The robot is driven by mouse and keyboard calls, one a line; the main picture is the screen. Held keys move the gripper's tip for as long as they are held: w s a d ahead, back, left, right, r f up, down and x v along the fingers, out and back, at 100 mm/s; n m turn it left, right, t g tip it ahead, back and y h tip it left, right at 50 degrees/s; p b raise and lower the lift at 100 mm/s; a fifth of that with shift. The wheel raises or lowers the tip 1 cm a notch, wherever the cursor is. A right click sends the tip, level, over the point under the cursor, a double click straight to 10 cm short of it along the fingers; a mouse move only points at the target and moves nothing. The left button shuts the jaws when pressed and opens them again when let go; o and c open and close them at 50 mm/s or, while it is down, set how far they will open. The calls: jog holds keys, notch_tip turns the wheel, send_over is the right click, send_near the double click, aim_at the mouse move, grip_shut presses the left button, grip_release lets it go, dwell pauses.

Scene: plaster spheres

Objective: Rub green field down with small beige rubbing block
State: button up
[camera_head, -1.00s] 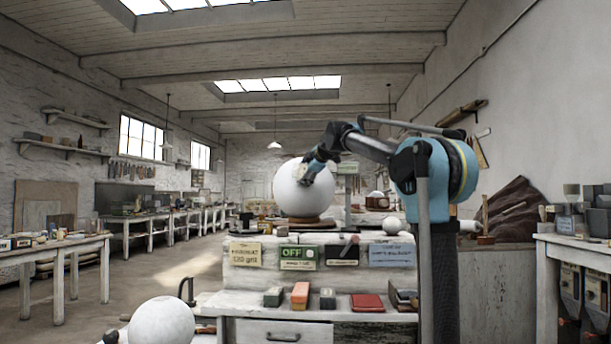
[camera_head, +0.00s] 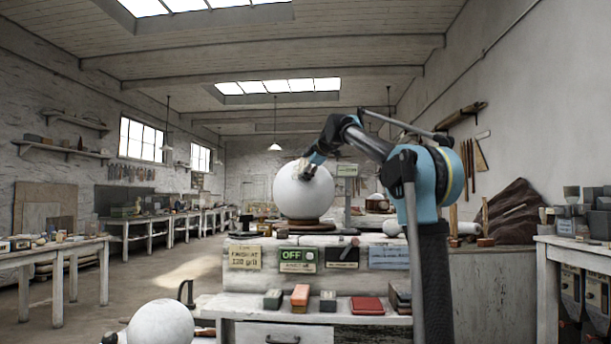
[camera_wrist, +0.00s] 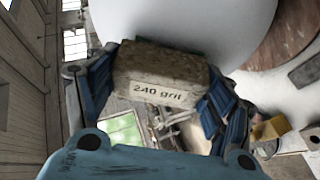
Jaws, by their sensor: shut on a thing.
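A large white plaster sphere (camera_head: 302,197) sits on a brown round base (camera_head: 304,224) on the bench. My gripper (camera_head: 308,172) is at the sphere's upper front. In the wrist view my gripper (camera_wrist: 160,98) is shut on a small beige rubbing block (camera_wrist: 158,78) marked "240 grit". The block's far edge borders the white sphere (camera_wrist: 190,22); I cannot tell whether they touch. I see no clear green field on the sphere; my gripper and the block hide part of it.
A green "OFF" sign (camera_head: 298,256) and other labels are on the bench front. Several blocks, including an orange-topped one (camera_head: 300,296), and a red flat item (camera_head: 367,306) lie on the lower shelf. Another white sphere (camera_head: 160,326) stands at front left.

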aim_at(296, 175)
dwell(0.4)
jog(key=shift+s+f, duration=0.3)
jog(key=shift+s, duration=0.3)
jog(key=shift+s+f, duration=0.25)
jog(key=shift+s, duration=0.3)
jog(key=shift+a, duration=0.1)
jog(key=shift+a+f+h, duration=0.1)
jog(key=shift+a+h, duration=0.3)
jog(key=shift+a, duration=0.1)
jog(key=shift+w+a+m+t+h, duration=0.2)
jog(key=shift+a+m+t+h, duration=0.2)
jog(key=shift+a+m+h, duration=0.55)
jog(key=shift+w+a+f+n, duration=0.25)
jog(key=shift+w+a, duration=0.1)
jog(key=shift+w, duration=0.15)
jog(key=shift+s+a+f, duration=0.1)
jog(key=shift+s+f, duration=0.15)
jog(key=shift+f, duration=0.25)
jog(key=shift+s+f, duration=0.2)
jog(key=shift+f, duration=0.25)
